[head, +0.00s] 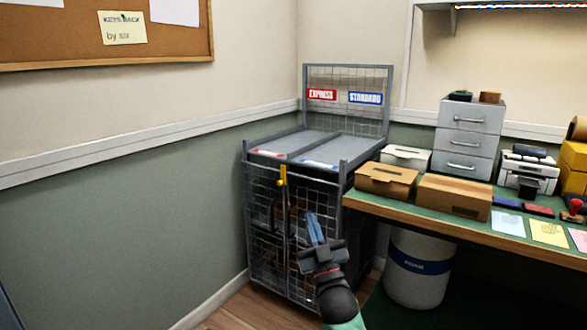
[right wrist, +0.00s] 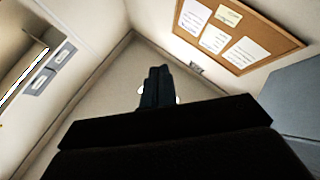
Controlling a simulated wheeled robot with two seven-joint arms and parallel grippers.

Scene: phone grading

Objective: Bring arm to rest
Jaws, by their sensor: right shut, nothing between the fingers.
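My right gripper (head: 315,229) is in front of the wire cage trolley (head: 262,215) in the head view. Its blue fingers are together, point upward and hold nothing. I cannot tell whether it touches the cage. In the right wrist view the gripper (right wrist: 155,85) shows dark and shut, against walls and a corkboard (right wrist: 250,42). My left gripper is in neither view.
The cage has two top compartments, marked EXPRESS (head: 321,94) and STANDARD (head: 365,98), and a yellow latch (head: 282,176). To the right stands a desk (head: 480,236) with boxes (head: 386,181), drawers (head: 466,142) and cards. A white bin (head: 417,285) stands under it.

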